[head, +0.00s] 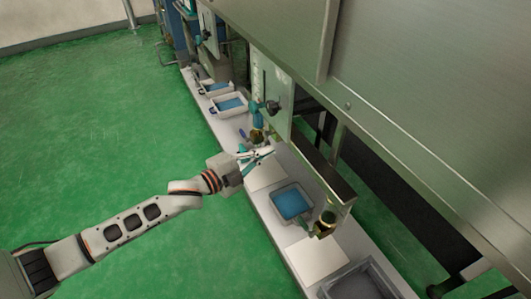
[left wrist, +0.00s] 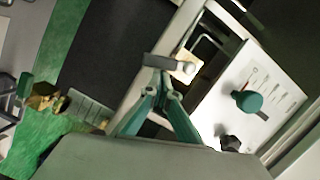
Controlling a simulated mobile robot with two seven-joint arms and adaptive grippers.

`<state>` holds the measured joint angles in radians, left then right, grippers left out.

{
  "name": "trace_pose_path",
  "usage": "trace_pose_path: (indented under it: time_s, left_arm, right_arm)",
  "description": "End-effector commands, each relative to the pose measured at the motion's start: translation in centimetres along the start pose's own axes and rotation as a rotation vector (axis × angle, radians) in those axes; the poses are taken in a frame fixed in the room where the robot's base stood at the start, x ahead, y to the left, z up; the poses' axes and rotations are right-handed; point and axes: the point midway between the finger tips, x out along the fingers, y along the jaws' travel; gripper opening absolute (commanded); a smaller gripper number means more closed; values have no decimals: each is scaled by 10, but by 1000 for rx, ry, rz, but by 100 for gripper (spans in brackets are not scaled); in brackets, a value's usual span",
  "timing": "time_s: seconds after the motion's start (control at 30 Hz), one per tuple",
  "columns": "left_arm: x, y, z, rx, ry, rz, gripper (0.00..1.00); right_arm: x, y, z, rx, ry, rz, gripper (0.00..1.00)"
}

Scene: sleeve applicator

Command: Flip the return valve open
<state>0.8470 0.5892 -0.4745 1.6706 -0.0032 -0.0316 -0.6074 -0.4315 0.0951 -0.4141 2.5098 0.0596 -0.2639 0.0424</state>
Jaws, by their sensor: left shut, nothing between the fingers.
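My left gripper (head: 268,152) is shut and empty, reaching over the work ledge below the upright control panel. In the left wrist view its two teal fingers meet at their tips (left wrist: 165,84). Just beyond the tips is a small grey lever-like piece with a rounded end (left wrist: 170,63); I cannot tell whether they touch. A brass valve with a green handle (left wrist: 40,96) shows at the left of that view. In the head view one brass fitting (head: 257,136) is close to the gripper and another (head: 327,217) is farther right. I cannot tell which is the return valve.
The pale panel (head: 268,82) carries a dark knob; in the left wrist view it shows a teal knob (left wrist: 247,100) and a black knob (left wrist: 230,143). Blue-filled trays (head: 291,203) and a grey basin (head: 352,283) line the ledge. The green floor (head: 90,130) is clear.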

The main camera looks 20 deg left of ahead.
Motion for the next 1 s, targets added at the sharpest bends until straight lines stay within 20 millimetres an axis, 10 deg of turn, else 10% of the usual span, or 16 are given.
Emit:
trace_pose_path:
  time_s: [1.0]
  left_arm:
    - [4, 10, 19, 261, -1, -64, 0]
  right_arm:
    - [1, -6, 3, 59, 7, -8, 0]
